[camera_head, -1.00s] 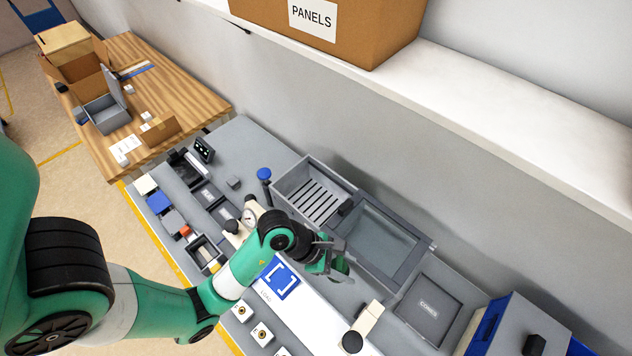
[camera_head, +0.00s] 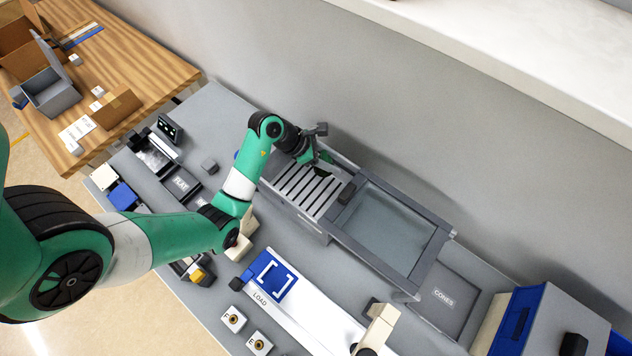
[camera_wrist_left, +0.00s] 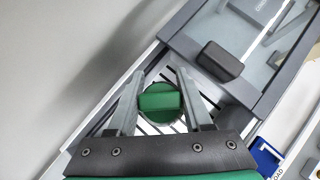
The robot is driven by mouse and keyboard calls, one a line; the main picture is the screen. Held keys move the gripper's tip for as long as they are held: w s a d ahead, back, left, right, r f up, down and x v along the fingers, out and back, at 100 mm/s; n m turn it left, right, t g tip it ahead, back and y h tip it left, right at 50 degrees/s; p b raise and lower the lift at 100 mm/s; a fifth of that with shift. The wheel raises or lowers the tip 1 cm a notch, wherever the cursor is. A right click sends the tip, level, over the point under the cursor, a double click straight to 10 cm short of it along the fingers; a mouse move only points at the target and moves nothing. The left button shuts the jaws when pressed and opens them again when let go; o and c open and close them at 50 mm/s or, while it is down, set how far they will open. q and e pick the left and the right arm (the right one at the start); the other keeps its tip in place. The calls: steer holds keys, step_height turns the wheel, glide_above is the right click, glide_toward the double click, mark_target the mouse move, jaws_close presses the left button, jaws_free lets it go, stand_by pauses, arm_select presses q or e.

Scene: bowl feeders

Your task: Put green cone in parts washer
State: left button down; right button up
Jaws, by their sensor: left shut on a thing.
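The green cone (camera_wrist_left: 161,101) is between the fingers of my left gripper (camera_wrist_left: 160,108) in the left wrist view, seen from its round end. My left gripper (camera_head: 322,161) is shut on it. In the head view the cone is mostly hidden by the gripper. The gripper is over the slatted open part of the grey washer-like unit (camera_head: 309,222), near its back wall. Slats show around the cone in the left wrist view; I cannot tell whether it touches them. My right gripper is not in view.
A glass-topped section (camera_head: 383,232) with a dark handle (camera_head: 346,194) adjoins the slatted part on the right. A grey tray labelled CONES (camera_head: 443,297) lies further right. A white board with a blue LOAD square (camera_head: 271,276) is in front. The wall is close behind.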

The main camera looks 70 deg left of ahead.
arm_select(q)
step_height(320, 180, down, 13)
steer(key=b, duration=0.3)
steer(key=shift+f+b, duration=0.1)
steer(key=shift+b, duration=0.25)
steer(key=shift+f+b, duration=0.7)
steer(key=shift+f, duration=1.2)
steer(key=shift+f, duration=0.15)
steer(key=shift+c, duration=1.6)
jaws_free()
